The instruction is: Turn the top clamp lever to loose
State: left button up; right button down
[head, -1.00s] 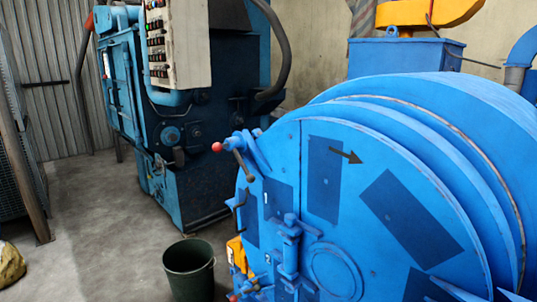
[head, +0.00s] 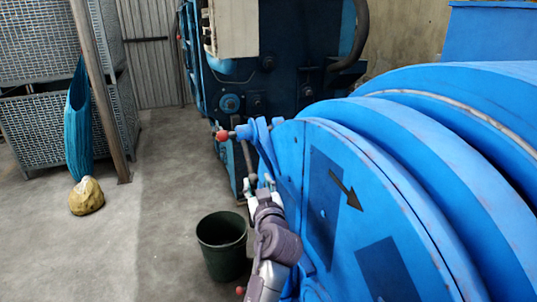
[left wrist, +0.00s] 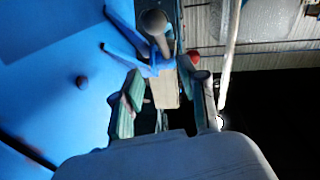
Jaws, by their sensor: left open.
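The top clamp lever (head: 247,158) is a dark rod at the upper left edge of the blue drum door (head: 318,215). A red ball knob (head: 222,135) is beside it, and a red ball also shows in the left wrist view (left wrist: 195,59). My left gripper (head: 258,183) is open near the rod's lower end, at the door's edge. In the left wrist view, its fingers (left wrist: 167,98) are spread, with blue clamp parts (left wrist: 127,38) and a grey rod end (left wrist: 154,22) just beyond. Whether they touch the lever, I cannot tell. My arm hides the lower clamp area.
A dark green bucket (head: 222,245) stands on the floor left of my arm. A yellowish sack (head: 86,196) and mesh crates (head: 45,110) are farther left. A dark blue machine (head: 285,80) stands behind. The floor between is clear.

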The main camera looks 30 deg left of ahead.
pick_arm(q)
jog(key=p, duration=0.2)
send_near(249, 161)
jog(key=x, duration=0.3)
jog(key=shift+s+a+r, duration=0.1)
jog(key=shift+a+r, duration=0.2)
jog(key=x, duration=0.2)
jog(key=p+x, duration=0.1)
jog(key=x, duration=0.5)
jog(key=shift+d+f+p, duration=0.2)
jog(key=shift+f+p, duration=0.1)
pick_arm(e)
jog(key=r, duration=0.2)
jog(key=a+r, duration=0.1)
jog(key=shift+s+r, duration=0.35)
jog(key=shift+s, duration=0.05)
pick_arm(q)
jog(key=c, duration=0.7)
grip_shut()
pick_arm(e)
jog(key=shift+a, duration=0.1)
jog(key=shift+a, duration=0.1)
